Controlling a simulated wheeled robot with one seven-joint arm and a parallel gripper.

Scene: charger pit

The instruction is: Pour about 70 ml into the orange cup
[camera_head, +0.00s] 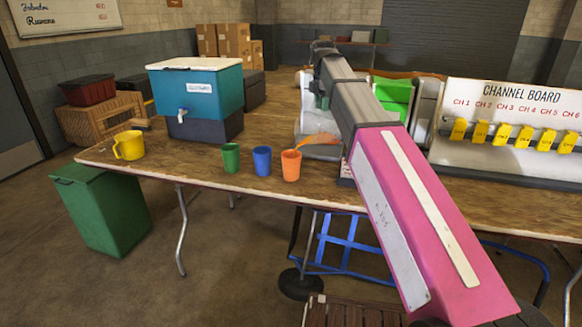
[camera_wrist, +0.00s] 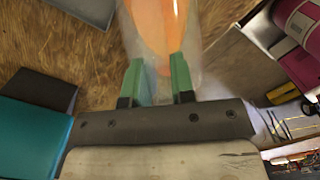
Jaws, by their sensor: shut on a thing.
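The orange cup (camera_head: 291,166) stands upright on the wooden table, right of a blue cup (camera_head: 262,161) and a green cup (camera_head: 231,158). My gripper (camera_wrist: 158,70) is shut on a clear container (camera_wrist: 190,50) that holds orange liquid (camera_wrist: 157,25). In the head view the orange liquid (camera_head: 318,140) shows as a wedge just right of and above the orange cup, narrowing down toward its rim. The container looks tilted toward the cup. Its outline is faint there, and I cannot tell whether liquid is falling into the cup. The level inside the cup is hidden.
A yellow mug (camera_head: 129,146) and a teal cooler with a tap (camera_head: 197,90) stand at the table's left. The channel board (camera_head: 510,97) with yellow tags is at the right. A green bin (camera_head: 100,212) is on the floor. The table front left of the cups is clear.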

